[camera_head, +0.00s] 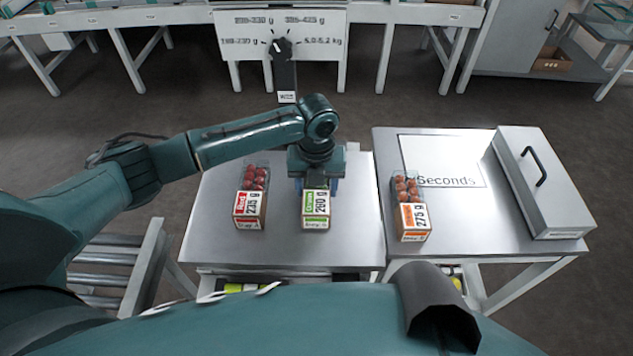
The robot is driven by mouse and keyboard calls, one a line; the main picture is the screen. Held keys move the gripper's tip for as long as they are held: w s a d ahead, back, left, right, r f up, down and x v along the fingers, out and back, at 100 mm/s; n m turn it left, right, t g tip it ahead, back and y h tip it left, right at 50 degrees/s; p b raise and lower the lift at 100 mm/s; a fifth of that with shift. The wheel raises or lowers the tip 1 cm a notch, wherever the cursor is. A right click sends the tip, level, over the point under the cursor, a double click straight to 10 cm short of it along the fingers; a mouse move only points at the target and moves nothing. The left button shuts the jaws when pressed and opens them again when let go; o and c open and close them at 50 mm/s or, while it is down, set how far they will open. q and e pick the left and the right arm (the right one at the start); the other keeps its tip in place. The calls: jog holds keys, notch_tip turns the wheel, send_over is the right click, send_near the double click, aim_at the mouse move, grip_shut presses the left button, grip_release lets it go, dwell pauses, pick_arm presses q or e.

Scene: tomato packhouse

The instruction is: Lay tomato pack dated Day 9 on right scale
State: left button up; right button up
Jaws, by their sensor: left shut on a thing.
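Three tomato packs stand on the metal tables: a red-labelled 235 g pack (249,205), a green-labelled pack (316,212) reading about 290 g, and an orange-labelled 275 g pack (411,218). The small print at the foot of each label is too small to read, so I cannot tell which is Day 9. My left gripper (317,184) is over the green-labelled pack and shut on it, its fingers at the pack's sides. The arm hides the pack's far part. I cannot tell whether it is lifted. No scale is clearly recognisable. My right gripper is out of view.
The right table (460,220) has an area marked "Seconds" (446,181) and a grey box-like cover with a black handle (545,185). The left table (345,245) is clear around the packs. A board with a dial pointer (281,46) stands behind. A roller conveyor (105,258) is at left.

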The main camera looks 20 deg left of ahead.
pick_arm(q)
jog(key=shift+f, duration=0.35)
dwell(0.7)
jog(key=o, duration=1.2)
jog(key=shift+o, duration=0.2)
notch_tip(320, 180, up, 13)
jog(key=p, duration=0.1)
jog(key=shift+r, duration=0.1)
